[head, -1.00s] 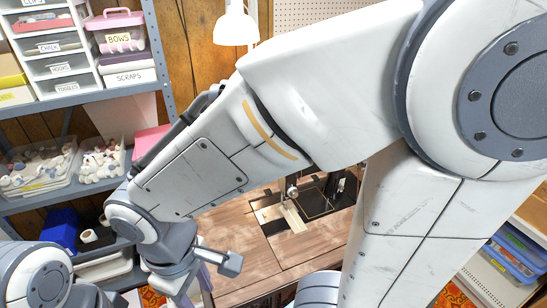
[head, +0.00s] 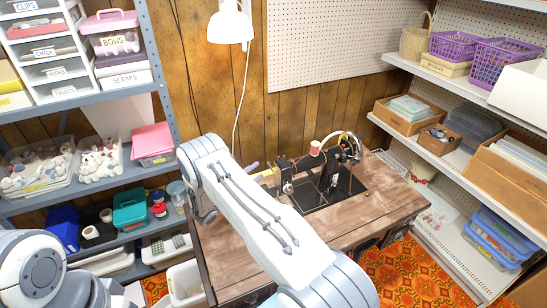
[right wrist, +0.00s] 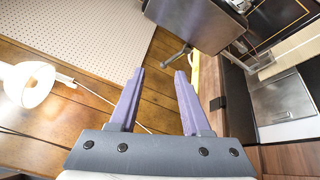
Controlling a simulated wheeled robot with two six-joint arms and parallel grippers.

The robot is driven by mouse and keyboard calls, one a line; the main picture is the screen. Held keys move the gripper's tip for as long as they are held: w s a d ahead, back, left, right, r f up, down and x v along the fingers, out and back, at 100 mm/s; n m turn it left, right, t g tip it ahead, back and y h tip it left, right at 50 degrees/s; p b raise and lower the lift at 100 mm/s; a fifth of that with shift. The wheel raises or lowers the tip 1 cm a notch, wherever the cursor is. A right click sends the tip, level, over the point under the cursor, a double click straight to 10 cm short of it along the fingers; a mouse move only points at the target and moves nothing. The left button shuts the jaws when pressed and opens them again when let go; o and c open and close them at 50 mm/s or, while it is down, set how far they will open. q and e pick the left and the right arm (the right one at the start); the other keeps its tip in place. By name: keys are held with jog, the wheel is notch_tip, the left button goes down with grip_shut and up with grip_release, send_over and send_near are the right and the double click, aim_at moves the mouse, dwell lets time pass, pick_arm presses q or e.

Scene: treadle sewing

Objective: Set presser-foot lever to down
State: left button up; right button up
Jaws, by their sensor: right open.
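The black sewing machine (head: 333,181) with gold lines stands on the wooden table (head: 230,245). Its silvery head end (head: 286,186) faces left; in the right wrist view a grey block of the machine (right wrist: 200,20) fills the top. A thin metal piece (right wrist: 175,57) juts from below that block towards my fingers; it may be the presser-foot lever, but I cannot tell its setting. My right gripper (right wrist: 160,74) is open, its purple fingers apart and empty, close to that piece. In the head view its purple fingers show left of the machine head. My left gripper is not in view.
A yellow strip (right wrist: 195,75) lies beside the right finger. A white lamp (head: 230,24) hangs near the wooden wall. Shelves with boxes stand left and right. The table's front left is clear.

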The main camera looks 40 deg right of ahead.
aim_at(269, 163)
jog(key=f+p+x, duration=0.1)
jog(key=p+x, duration=0.1)
jog(key=x, duration=0.9)
jog(key=shift+w+t, duration=0.25)
jog(key=shift+t, duration=0.05)
jog(key=shift+d, duration=0.1)
grip_shut()
